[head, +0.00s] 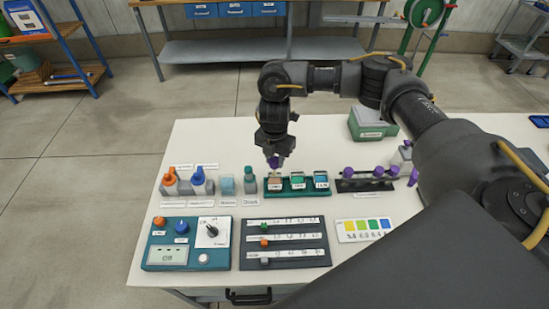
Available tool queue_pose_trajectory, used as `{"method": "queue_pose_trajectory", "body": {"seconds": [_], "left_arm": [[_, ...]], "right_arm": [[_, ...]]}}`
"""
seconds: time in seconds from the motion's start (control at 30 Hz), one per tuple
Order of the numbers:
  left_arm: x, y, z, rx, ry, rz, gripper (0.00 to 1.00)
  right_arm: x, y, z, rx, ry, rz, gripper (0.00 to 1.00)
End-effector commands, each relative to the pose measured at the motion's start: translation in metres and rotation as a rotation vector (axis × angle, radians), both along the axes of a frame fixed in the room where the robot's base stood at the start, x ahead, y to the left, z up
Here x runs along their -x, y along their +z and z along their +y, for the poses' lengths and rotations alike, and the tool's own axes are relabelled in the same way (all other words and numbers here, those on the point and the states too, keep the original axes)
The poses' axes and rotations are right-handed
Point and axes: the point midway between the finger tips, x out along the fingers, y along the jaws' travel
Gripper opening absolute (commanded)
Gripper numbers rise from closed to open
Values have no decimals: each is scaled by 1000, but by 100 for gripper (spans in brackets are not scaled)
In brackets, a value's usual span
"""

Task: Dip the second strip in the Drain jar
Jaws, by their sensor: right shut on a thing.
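My right gripper (272,152) is shut on a strip with a purple grip (274,162). It holds the strip above the leftmost jar of a green tray (285,194). The strip's lower end is too small to tell if it is inside that jar. The tray holds a tan-orange jar (274,182), a green jar (297,180) and a blue jar (321,178), each with a small white label. I cannot read which label says Drain. More purple-topped strips stand in a dark rack (362,185) to the right. My left gripper is not in view.
Orange-topped (170,184) and blue-topped (199,183) bottles, a pale blue block (227,186) and a dark green bottle (250,183) stand left of the tray. In front lie a control box (187,256), a slider panel (285,255) and a colour chart (364,236). A green box (370,125) stands behind.

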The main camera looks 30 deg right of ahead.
Motion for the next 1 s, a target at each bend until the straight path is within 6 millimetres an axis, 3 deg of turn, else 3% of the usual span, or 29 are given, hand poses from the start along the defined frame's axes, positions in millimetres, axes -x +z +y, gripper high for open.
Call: {"method": "queue_pose_trajectory", "body": {"seconds": [0.1, 0.6, 1.0], "left_arm": [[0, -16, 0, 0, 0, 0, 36], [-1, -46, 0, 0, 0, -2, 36], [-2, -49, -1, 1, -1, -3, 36]], "right_arm": [[0, -15, 0, 0, 0, 0, 8], [0, -63, 0, -1, -1, 1, 8], [0, -69, 0, -1, -1, -1, 8]]}}
